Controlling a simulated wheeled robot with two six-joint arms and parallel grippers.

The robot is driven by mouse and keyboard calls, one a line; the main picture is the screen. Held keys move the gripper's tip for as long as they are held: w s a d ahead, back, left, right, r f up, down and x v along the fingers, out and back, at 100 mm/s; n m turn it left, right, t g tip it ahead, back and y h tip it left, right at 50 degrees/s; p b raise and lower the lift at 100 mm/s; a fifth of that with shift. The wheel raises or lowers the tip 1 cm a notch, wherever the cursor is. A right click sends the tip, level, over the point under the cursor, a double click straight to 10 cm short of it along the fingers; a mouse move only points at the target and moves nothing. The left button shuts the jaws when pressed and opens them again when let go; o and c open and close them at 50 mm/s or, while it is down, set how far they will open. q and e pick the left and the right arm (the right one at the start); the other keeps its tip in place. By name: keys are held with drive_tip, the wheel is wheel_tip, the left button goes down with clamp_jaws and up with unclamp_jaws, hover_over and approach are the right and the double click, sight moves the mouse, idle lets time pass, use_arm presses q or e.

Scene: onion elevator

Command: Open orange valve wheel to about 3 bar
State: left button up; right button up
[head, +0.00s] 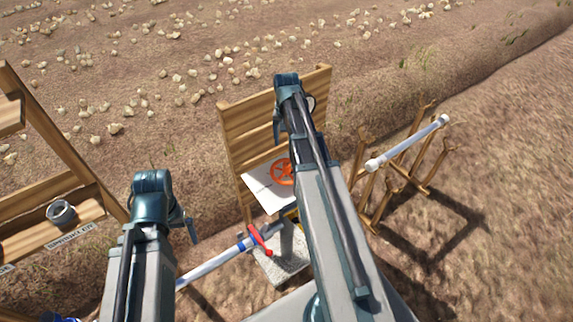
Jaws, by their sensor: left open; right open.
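The orange valve wheel (282,172) sits in front of a white panel (262,187) on an upright wooden plank board (245,125). Its right part is hidden behind my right arm. A round gauge (311,103) shows partly at the board's upper right; its reading cannot be made out. My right gripper (279,125) is open and empty, in front of the board's upper part, above the wheel in the picture. My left gripper (190,228) is open and empty, left of the board and apart from the wheel.
A pipe (210,266) with a red lever handle (259,239) runs low over a concrete block (283,262). A white pipe (408,144) rests on wooden stakes at the right. A wooden shelf (85,213) at the left holds a metal ring (60,212). Onions lie on the soil behind.

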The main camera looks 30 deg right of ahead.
sight(286, 164)
wheel_tip(286, 164, down, 13)
drive_tip(key=b, duration=1.2)
drive_tip(key=shift+f+b, duration=0.1)
drive_tip(key=shift+b, duration=0.3)
clamp_jaws()
